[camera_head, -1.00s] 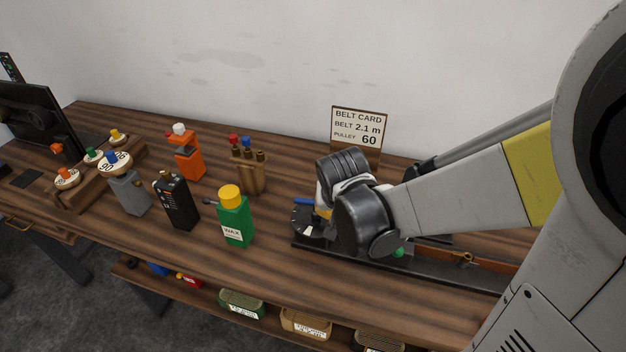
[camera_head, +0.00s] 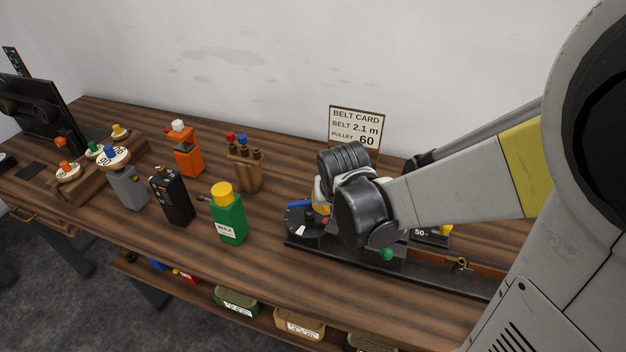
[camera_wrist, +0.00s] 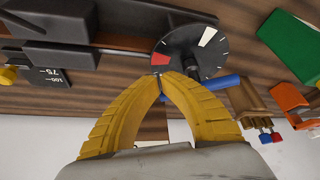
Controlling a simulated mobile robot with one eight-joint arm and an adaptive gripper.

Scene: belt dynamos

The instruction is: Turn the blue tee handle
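The blue tee handle (camera_wrist: 222,82) shows in the wrist view as a short blue bar over the black dial (camera_wrist: 180,45), which has a red and a white mark. One end of the bar is hidden behind my right-hand yellow finger. My gripper (camera_wrist: 166,76) has its fingertips together at the dial's lower edge, with no blue visible between them. The finger is beside or against the handle; contact is unclear. In the head view, my wrist covers most of the gripper, and a bit of the blue handle (camera_head: 298,203) shows above the dial (camera_head: 303,222).
The dial stands on a dark rail (camera_head: 440,276) with a green knob (camera_head: 387,254). A green wax bottle (camera_head: 228,218), black box (camera_head: 172,196) and wooden holder (camera_head: 245,172) stand left of it. The belt card (camera_head: 355,127) stands behind. Bare wood lies between bottle and dial.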

